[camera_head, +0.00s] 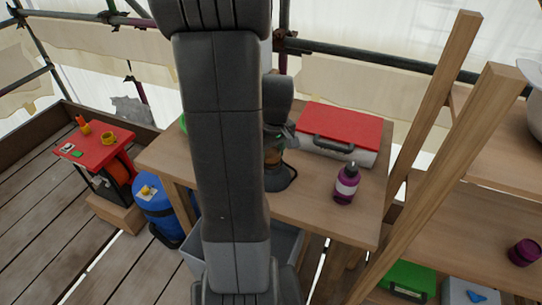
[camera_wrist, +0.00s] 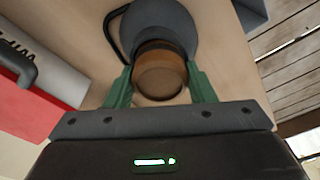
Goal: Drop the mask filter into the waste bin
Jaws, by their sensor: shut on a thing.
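The mask filter (camera_wrist: 160,80), a short brown-amber cylinder, sits between the green fingers of my gripper (camera_wrist: 160,74) in the wrist view. The fingers are shut on its sides. Behind it is a dark grey round base (camera_wrist: 178,22) with a thin black loop. The grey waste bin (camera_head: 287,243) stands below the table's front edge, partly hidden by my arm.
A red-lidded case (camera_head: 341,124) and a purple bottle (camera_head: 346,184) stand on the table (camera_head: 320,215) to the right. Wooden posts (camera_head: 440,170) rise at its right side. A blue tank (camera_head: 158,205) and red stand (camera_head: 95,145) are on the left.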

